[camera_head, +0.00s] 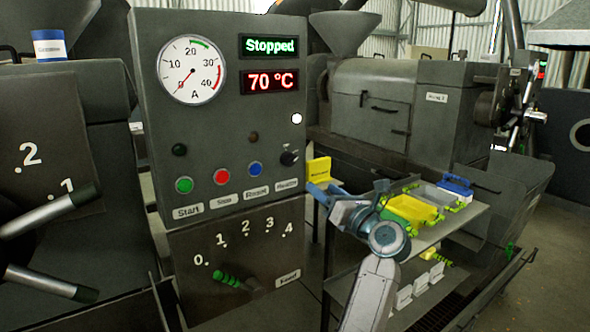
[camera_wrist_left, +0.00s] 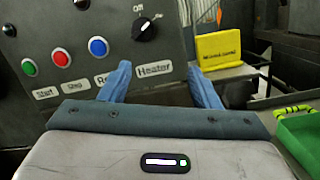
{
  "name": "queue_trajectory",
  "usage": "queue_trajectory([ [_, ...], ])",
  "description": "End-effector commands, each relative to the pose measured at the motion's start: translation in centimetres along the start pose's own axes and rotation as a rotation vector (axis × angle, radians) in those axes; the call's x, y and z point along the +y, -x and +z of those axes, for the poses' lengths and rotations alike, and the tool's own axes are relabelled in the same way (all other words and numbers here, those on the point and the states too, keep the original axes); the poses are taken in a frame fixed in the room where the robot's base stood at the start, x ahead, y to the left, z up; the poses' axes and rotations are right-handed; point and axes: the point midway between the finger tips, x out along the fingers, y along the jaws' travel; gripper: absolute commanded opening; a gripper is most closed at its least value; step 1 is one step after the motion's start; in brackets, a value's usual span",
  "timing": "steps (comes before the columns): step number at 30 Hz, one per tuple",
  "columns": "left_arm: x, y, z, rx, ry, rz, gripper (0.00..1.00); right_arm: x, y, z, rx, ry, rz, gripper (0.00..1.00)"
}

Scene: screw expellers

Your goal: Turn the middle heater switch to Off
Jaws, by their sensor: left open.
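The heater switch (camera_head: 289,157) is a black round knob at the right of the grey control panel, above the Heater label. In the left wrist view the knob (camera_wrist_left: 145,27) shows a white mark pointing up and right, away from the word Off at its upper left. My left gripper (camera_head: 322,188) is open and empty, below and to the right of the knob, apart from it. Its two blue fingers (camera_wrist_left: 160,69) stand on either side of the Heater label in the left wrist view, with the knob beyond and above. My right gripper is not in view.
Green, red and blue buttons (camera_head: 222,176) sit left of the knob. The displays read Stopped (camera_head: 269,46) and 70 °C (camera_head: 270,81). A feed lever (camera_head: 238,281) is below. A yellow sign (camera_head: 319,171) and a shelf (camera_head: 452,228) with trays stand right, near my arm.

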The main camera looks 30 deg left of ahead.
Motion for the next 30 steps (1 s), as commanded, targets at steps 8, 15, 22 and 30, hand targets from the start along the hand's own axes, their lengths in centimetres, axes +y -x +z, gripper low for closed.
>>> queue_trajectory([
  [8, 3.7, -0.2, 3.7, 0.17, 0.32, -0.033, 0.57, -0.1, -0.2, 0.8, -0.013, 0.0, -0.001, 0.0],
  [15, 3.7, -3.4, 3.5, 0.169, 0.318, -0.031, 0.57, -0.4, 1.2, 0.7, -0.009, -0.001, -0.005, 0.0],
  [22, 3.4, -7.4, 2.7, 0.169, 0.316, -0.031, 0.57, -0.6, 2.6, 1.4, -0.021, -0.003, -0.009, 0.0],
  [30, 3.0, -10.2, 2.0, 0.17, 0.317, -0.034, 0.57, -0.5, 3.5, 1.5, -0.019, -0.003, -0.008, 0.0],
])
